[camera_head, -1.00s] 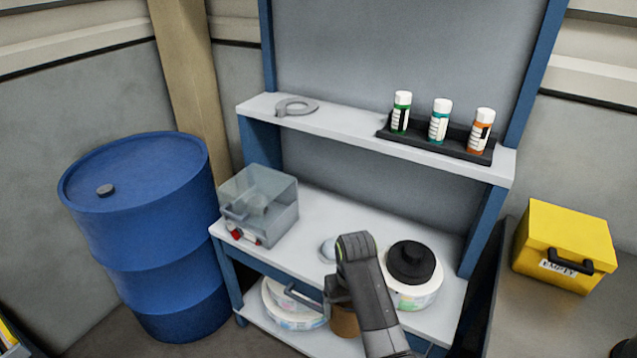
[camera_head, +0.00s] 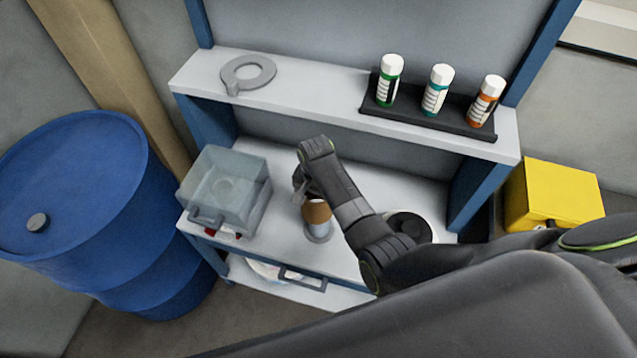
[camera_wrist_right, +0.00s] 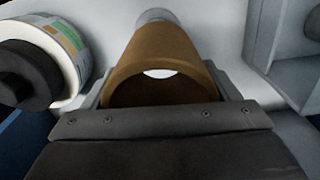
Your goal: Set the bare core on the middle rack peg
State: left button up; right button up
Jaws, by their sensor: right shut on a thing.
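The bare core (camera_head: 317,211) is a short brown tube. My right gripper (camera_head: 303,191) is shut on it and holds it over the blue-framed bench's white worktop. In the right wrist view the core (camera_wrist_right: 163,50) sits between the jaws, with its open end facing the camera. A pale grey rounded peg (camera_head: 319,236) shows just below the core, and it also shows past the core's far end in the wrist view (camera_wrist_right: 155,15). I cannot tell whether the core is around the peg or only above it. My left gripper is not in view.
A reel with a black hub (camera_head: 409,226) stands right of the core, partly behind my arm. A clear box (camera_head: 225,190) stands to the left. The upper shelf holds a grey ring (camera_head: 248,73) and a black tray (camera_head: 425,119) of bottles. A blue drum (camera_head: 75,200) stands at left.

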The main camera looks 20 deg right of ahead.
pick_arm(q)
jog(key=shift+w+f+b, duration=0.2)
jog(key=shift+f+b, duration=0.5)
jog(key=shift+b, duration=0.25)
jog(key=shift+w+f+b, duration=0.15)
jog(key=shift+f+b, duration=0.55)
jog(key=shift+b, duration=0.2)
pick_arm(e)
jog(key=shift+d+f+m, duration=0.15)
jog(key=shift+f+m, duration=0.15)
jog(key=shift+f, duration=0.7)
jog(key=shift+d+f+m, duration=0.15)
jog(key=shift+f+m, duration=0.15)
jog(key=shift+f, duration=0.65)
jog(key=shift+f, duration=0.1)
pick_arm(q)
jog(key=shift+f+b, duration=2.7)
pick_arm(e)
jog(key=shift+f, duration=3.85)
jog(key=o, duration=0.9)
jog(key=shift+r, duration=0.1)
